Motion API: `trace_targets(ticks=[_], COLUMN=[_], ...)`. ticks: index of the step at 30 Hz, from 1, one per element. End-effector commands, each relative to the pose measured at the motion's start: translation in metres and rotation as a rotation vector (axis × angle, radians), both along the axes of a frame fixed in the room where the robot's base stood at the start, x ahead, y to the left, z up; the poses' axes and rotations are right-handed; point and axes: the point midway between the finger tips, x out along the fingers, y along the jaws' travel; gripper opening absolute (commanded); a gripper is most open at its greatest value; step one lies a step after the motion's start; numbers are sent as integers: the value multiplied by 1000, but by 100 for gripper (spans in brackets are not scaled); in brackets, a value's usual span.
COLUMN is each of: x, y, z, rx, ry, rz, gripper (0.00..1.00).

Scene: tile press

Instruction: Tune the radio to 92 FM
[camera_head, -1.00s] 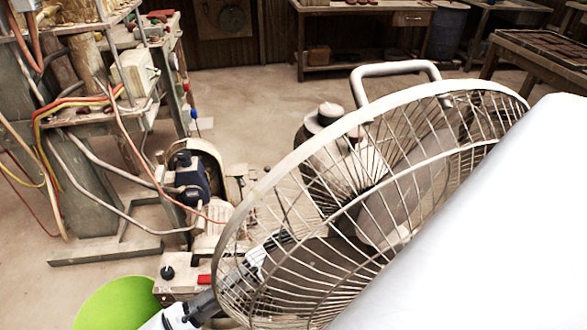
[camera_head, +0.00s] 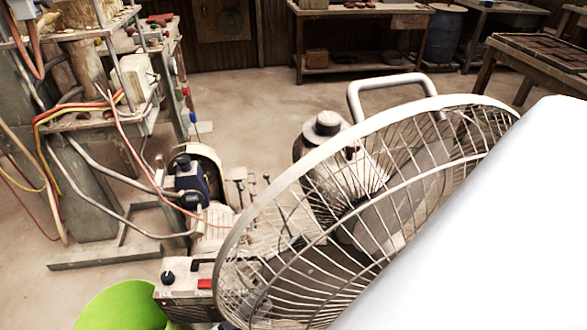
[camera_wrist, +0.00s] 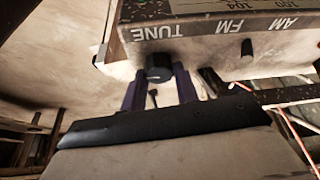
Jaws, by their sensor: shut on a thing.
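The radio (camera_wrist: 215,58) appears upside down at the top of the wrist view, with TUNE, FM and AM lettering and part of its dial scale showing 100 and 104. No dial pointer is visible. Its dark round tuning knob (camera_wrist: 159,66) sits by the TUNE label. My gripper (camera_wrist: 160,80) is at the radio's front, with its two dark purple fingers on either side of the knob and shut on it. I cannot make out the radio or my gripper in the head view.
A wire fan cage (camera_head: 290,185) fills much of the head view. A box with a red switch (camera_head: 205,284) and a green round thing (camera_head: 120,308) stand at lower left. A cable-draped machine (camera_head: 90,190) is at left; benches (camera_head: 365,75) stand behind. Open floor lies between.

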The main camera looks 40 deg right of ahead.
Motion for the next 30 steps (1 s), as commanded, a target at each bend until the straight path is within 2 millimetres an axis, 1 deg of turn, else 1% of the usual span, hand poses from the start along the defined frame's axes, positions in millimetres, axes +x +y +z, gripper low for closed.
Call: trace_targets(ticks=[8, 9, 13, 14, 23, 26, 30], x=[1, 1, 0, 0, 0, 1, 2], y=[0, 0, 0, 0, 0, 1, 2], z=[0, 0, 0, 0, 0, 0, -1], rx=[0, 0, 0, 0, 0, 1, 3], ry=[-1, -1, -1, -1, -1, -4, -5], rz=[0, 0, 0, 0, -7, -38, -126], gripper=[7, 34, 51, 52, 52, 52, 52])
